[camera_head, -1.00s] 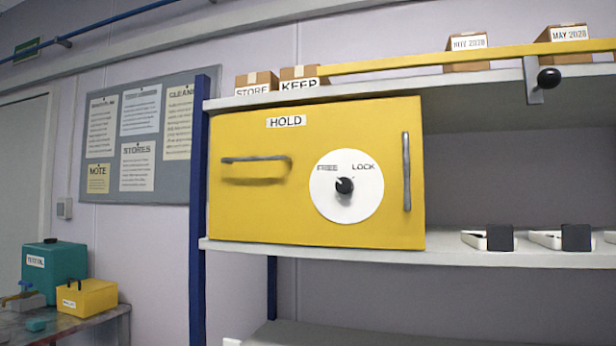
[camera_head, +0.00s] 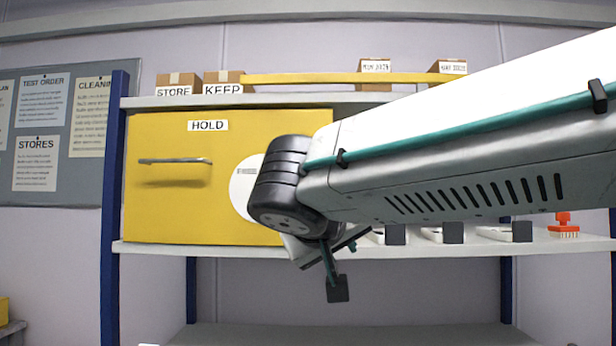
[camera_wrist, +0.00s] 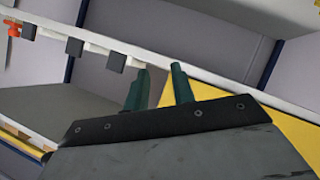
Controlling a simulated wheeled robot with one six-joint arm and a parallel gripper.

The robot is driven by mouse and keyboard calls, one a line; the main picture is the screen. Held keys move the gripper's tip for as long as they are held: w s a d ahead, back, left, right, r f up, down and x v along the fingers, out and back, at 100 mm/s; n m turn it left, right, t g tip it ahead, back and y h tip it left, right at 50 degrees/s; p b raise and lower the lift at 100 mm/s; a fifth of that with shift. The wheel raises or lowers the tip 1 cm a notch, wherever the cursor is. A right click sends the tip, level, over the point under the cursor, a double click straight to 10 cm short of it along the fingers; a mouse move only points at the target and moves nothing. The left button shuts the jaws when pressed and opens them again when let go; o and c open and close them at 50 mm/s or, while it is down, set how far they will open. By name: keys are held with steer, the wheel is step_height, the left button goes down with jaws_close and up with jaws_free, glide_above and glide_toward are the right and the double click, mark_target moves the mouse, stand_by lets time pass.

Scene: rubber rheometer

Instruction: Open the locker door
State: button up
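The yellow locker labelled HOLD (camera_head: 160,222) sits on the shelf, its front flat and shut. A horizontal grey handle (camera_head: 175,161) is on its left part. The white dial (camera_head: 243,190) is partly covered by my arm; its knob and the locker's right edge are hidden. My gripper (camera_head: 332,268) hangs below and in front of the locker's lower right corner, apart from the handle. In the wrist view, the two teal fingers of my gripper (camera_wrist: 160,82) stand apart with nothing between them. A yellow surface, likely the locker (camera_wrist: 287,122), shows at the right there.
The white shelf edge (camera_head: 200,251) runs under the locker. Several small white-and-black items (camera_head: 452,233) and a red item (camera_head: 564,225) stand to its right. A yellow rail (camera_head: 310,79) crosses above, with cartons behind. A blue post (camera_head: 115,200) stands at the left.

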steer(key=w+a+r+m+t, duration=0.1)
steer(key=a+r+m+t, duration=0.15)
steer(key=r, duration=0.55)
steer(key=w+a+r+m+t, duration=0.1)
steer(key=a+r+m+t, duration=0.15)
steer(key=r, duration=0.45)
steer(key=shift+m+t, duration=0.3)
steer(key=shift+m, duration=0.1)
steer(key=x, duration=0.7)
steer(key=shift+w+d+f, duration=0.1)
steer(key=shift+w+d, duration=0.1)
steer(key=shift+d, duration=0.05)
steer(key=shift+a, duration=0.1)
jaws_close()
